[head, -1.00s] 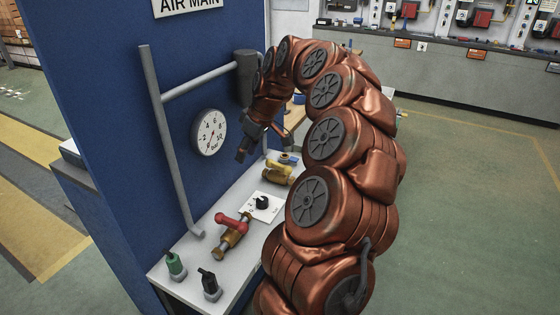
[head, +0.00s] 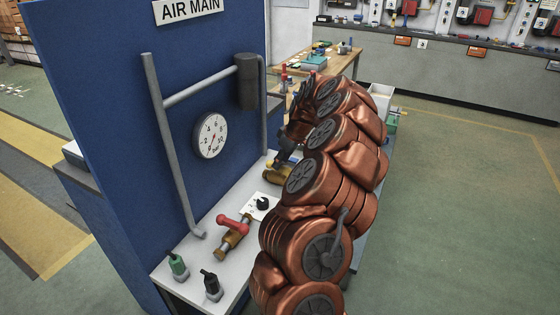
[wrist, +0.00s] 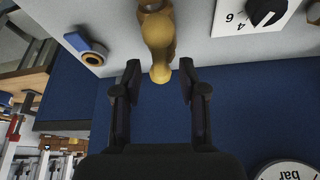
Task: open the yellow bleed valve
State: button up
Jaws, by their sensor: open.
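The yellow bleed valve (head: 277,174) is on the grey bench against the blue panel, partly hidden by my arm in the head view. In the wrist view its rounded yellow lever (wrist: 158,45) reaches down from the top, with its end between the open fingertips. My gripper (wrist: 160,82) has one finger on each side of the lever, with a visible gap on both sides. In the head view my gripper (head: 284,153) is low over the valve, dark and partly covered by my copper arm links. Contact with the valve cannot be seen.
A red-handled brass valve (head: 232,228) and black selector knob (head: 263,203) are nearer on the bench. Green (head: 177,265) and black (head: 212,285) switches stand at its front. A grey pipe (head: 170,145) and pressure gauge (head: 210,136) are on the panel. A blue ring fitting (wrist: 85,47) sits beside the valve.

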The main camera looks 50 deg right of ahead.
jog(key=shift+x, duration=1.05)
jog(key=shift+c, duration=0.4)
grip_shut()
